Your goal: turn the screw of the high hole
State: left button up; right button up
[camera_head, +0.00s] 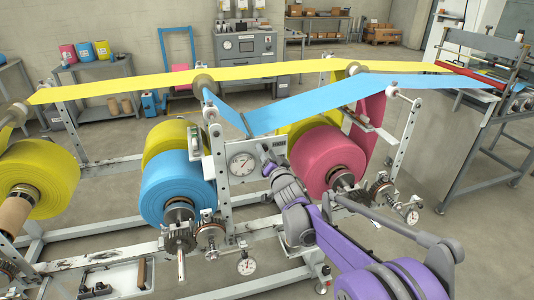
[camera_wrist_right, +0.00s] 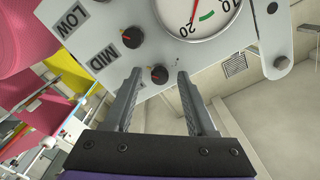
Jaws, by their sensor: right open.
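The light grey gauge panel (camera_head: 216,168) stands on the near frame and shows tilted in the right wrist view (camera_wrist_right: 205,55). It bears the labels LOW (camera_wrist_right: 70,18) and MID (camera_wrist_right: 103,60) and a column of dark round screws with orange marks. The lowest screw in that view (camera_wrist_right: 159,74) is in the third row; its label is hidden behind the left-hand finger. My right gripper (camera_wrist_right: 161,76) is open, its fingertips on either side of this screw in the picture. I cannot tell whether they touch it. In the head view my right gripper (camera_head: 267,156) is at the panel's right side.
A round dial (camera_head: 242,165) is on the panel. Blue (camera_head: 180,185) and pink (camera_head: 328,155) rolls flank it. Yellow (camera_head: 240,76) and blue (camera_head: 340,101) webs run above it. Gears and a small gauge (camera_head: 246,265) sit below on the rail.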

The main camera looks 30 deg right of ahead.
grip_shut()
